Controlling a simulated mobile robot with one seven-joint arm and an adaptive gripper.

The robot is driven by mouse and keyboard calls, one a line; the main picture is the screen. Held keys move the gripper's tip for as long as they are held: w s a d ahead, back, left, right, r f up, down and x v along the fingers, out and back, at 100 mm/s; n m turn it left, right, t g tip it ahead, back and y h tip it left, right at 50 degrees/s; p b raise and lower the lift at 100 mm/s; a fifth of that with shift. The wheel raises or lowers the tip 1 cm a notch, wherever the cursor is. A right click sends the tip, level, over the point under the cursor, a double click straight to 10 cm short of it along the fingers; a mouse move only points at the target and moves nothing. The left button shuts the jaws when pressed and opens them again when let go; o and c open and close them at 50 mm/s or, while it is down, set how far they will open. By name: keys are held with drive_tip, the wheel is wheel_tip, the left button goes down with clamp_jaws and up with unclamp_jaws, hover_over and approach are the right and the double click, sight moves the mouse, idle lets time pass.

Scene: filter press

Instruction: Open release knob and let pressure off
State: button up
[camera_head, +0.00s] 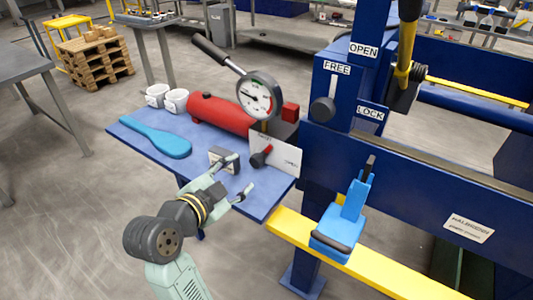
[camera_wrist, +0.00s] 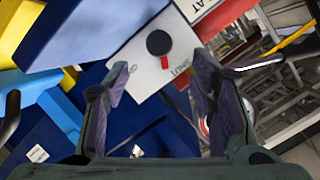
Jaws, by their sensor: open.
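The release knob (camera_head: 257,160) is a small black knob with a red mark, on a white plate (camera_head: 285,152) at the end of the red pump cylinder (camera_head: 215,112). In the wrist view the knob (camera_wrist: 158,42) shows ahead, between the fingers' lines, its red mark pointing down, near the word SHUT. A pressure gauge (camera_head: 259,95) with a white dial stands above the cylinder; its reading is too small to tell. My gripper (camera_head: 241,174) is open and empty, in front of the plate and apart from the knob. Its fingers also show in the wrist view (camera_wrist: 160,78).
A long pump handle (camera_head: 217,54) rises behind. A blue clamp (camera_head: 345,220) and the blue press frame stand right.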

sight(255, 162)
drive_tip(key=p+x, duration=0.1)
drive_tip(key=x, duration=0.9)
drive_tip(key=shift+w+d+f, duration=0.1)
drive_tip(key=shift+w+d, duration=0.05)
drive_tip(key=shift+w, duration=0.1)
drive_tip(key=shift+c, duration=0.5)
drive_tip(key=c, duration=1.1)
